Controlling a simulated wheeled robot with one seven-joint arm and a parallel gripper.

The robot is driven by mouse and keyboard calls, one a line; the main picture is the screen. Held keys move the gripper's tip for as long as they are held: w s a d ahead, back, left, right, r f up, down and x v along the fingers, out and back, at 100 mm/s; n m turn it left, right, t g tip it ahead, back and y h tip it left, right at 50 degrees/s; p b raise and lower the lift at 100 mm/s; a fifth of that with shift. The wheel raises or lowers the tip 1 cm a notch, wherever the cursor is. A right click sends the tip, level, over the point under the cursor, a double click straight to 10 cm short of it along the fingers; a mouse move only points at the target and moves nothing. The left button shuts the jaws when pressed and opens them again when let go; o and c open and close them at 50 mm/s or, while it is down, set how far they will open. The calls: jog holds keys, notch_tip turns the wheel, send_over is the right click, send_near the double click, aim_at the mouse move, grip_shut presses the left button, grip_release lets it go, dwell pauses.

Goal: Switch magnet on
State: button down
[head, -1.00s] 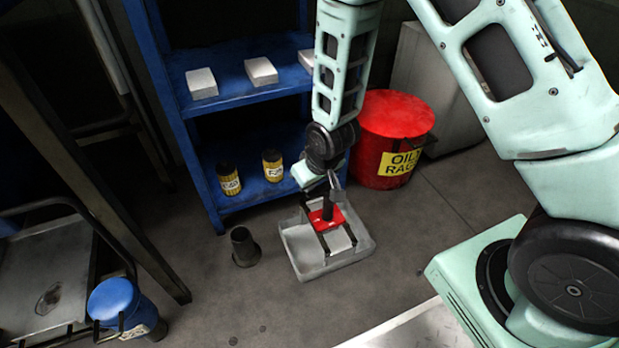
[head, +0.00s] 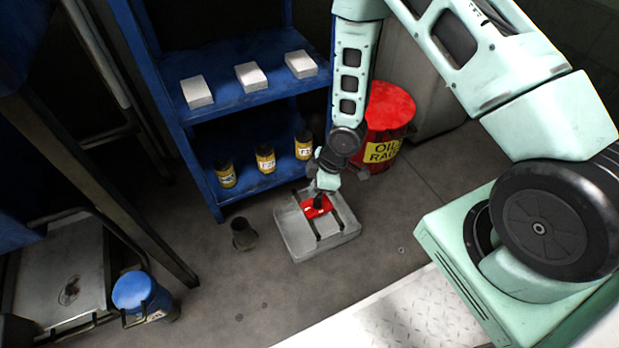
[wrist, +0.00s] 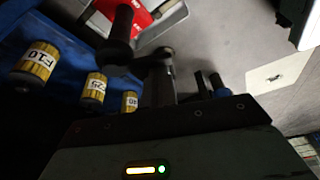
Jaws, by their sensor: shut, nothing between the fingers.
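A red plate (head: 317,207), which I take to be the magnet, sits with dark bars across the grey tray (head: 296,243) on the floor. In the wrist view the red plate (wrist: 146,8) and a black upright handle (wrist: 119,35) show at the top, beside the tray's rim (wrist: 172,27). My gripper (head: 318,194) is over the red plate, shut and empty. Its dark fingers partly hide the handle in the head view. I cannot tell whether they touch it, and no switch position can be made out.
A blue shelf (head: 240,95) behind holds white blocks (head: 251,77) and yellow cans (head: 265,160). A red oily-rags bin (head: 388,125) stands behind right of the tray. A dark cup (head: 243,235) stands just left of it. A blue canister (head: 134,292) is front left. Floor in front is clear.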

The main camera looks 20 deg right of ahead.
jog(key=shift+s+d+r+n+g+p, duration=0.25)
jog(key=shift+d+n+g+p, duration=0.1)
jog(key=shift+n+p, duration=0.5)
jog(key=shift+f, duration=0.25)
jog(key=shift+w, duration=0.2)
jog(key=shift+w+d, duration=0.2)
jog(key=shift+w, duration=0.4)
jog(key=shift+a, duration=0.1)
notch_tip(320, 180, up, 10)
jog(key=p, duration=0.5)
jog(key=shift+a+f, duration=0.25)
